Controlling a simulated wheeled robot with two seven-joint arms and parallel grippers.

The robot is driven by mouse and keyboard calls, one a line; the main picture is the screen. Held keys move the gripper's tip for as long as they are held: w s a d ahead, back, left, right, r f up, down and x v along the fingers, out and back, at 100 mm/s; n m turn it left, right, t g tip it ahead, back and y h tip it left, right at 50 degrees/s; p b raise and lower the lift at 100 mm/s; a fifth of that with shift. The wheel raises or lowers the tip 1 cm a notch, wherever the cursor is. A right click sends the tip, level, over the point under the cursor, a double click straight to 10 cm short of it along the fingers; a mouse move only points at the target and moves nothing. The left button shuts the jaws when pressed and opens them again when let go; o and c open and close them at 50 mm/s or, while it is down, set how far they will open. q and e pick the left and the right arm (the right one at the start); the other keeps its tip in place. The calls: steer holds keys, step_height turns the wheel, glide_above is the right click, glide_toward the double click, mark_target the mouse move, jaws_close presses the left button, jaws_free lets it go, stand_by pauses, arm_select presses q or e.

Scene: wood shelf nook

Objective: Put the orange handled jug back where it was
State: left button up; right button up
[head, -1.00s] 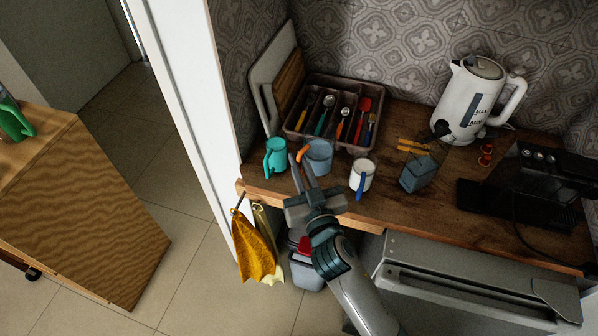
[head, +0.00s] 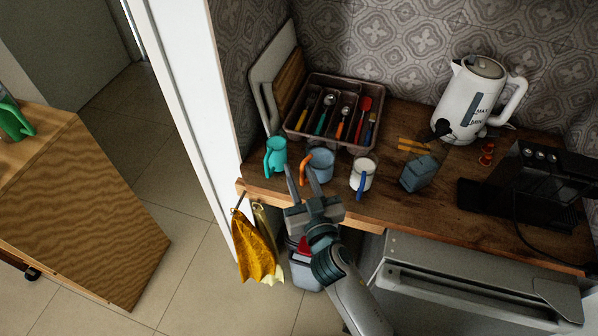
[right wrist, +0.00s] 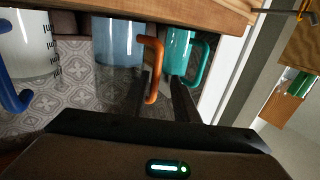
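The orange handled jug (head: 321,167) is blue-grey and stands upright near the front of the wooden counter, its orange handle toward the left. It stands between a teal jug (head: 276,157) and a white jug with a blue handle (head: 364,173). My right gripper (head: 301,172) is in front of the jug, with its fingers apart. In the right wrist view, where things appear upside down, the orange handle (right wrist: 153,70) lies between the spread fingers (right wrist: 158,92), with gaps visible. My left gripper is out of view.
A cutlery tray (head: 345,82) stands behind the jugs. A blue-grey jug with a yellow handle (head: 418,174), a kettle (head: 470,105) and a black appliance (head: 525,180) stand to the right. Cloths (head: 255,248) hang below the counter's left end.

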steer(key=shift+r, duration=0.1)
steer(key=shift+s+d, duration=0.15)
steer(key=shift+s, duration=0.35)
steer(key=b+v, duration=0.3)
steer(key=v, duration=0.8)
stand_by(0.6)
